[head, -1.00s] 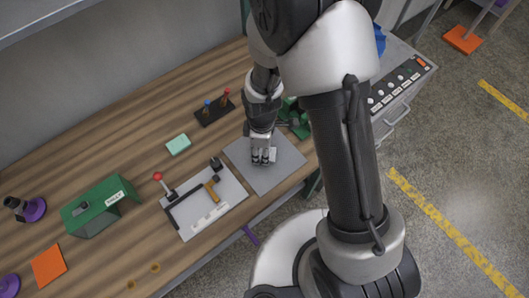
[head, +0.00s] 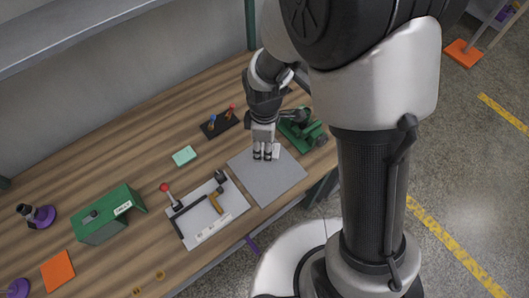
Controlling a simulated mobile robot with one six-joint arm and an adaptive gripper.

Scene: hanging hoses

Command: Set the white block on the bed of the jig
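A small white block (head: 276,151) shows on the back part of the grey mat, just right of my gripper's fingers. My gripper (head: 263,155) points down over the mat, with its dark fingertips low and close beside the block. The view is too small to tell whether the fingers touch the block or how far apart they are. The jig (head: 207,212) is a pale plate left of the mat. It carries a black L-shaped fence, a red-knobbed clamp (head: 166,189) and a yellow-brown arm (head: 215,203). A pale strip lies along its front edge.
The grey mat (head: 268,183) is otherwise bare. A green device (head: 301,128) stands right of my gripper. A black stand with blue and red pegs (head: 220,123) and a mint block (head: 184,156) lie behind. A green box (head: 108,214) and an orange square (head: 58,271) are at left.

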